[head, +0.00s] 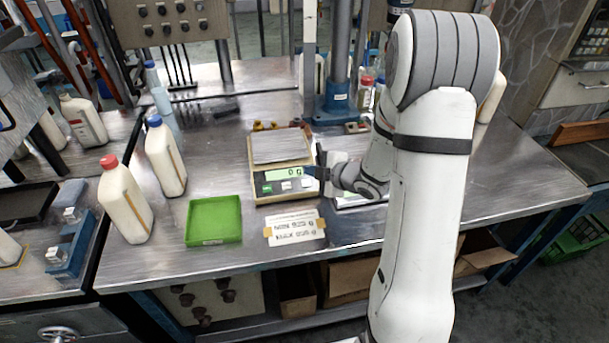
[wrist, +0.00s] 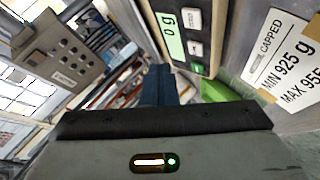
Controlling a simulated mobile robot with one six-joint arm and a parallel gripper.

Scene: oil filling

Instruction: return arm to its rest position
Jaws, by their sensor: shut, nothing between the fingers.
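My arm stands folded at the right of the head view, in front of the steel bench (head: 365,230). My gripper (head: 308,172) points left, close to the front right corner of the scale. In the wrist view its dark blue fingers (wrist: 160,82) are together with nothing between them. The scale (head: 282,165) has an empty steel plate, and its display reads 0 g. The scale's display also shows at the top of the wrist view (wrist: 174,35).
A green tray (head: 214,220) and a label card (head: 295,229) lie at the bench front. A red-capped bottle (head: 124,200) and a blue-capped bottle (head: 165,158) stand to the left. A blue press column (head: 340,65) rises behind my gripper. Bench space right of my arm looks clear.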

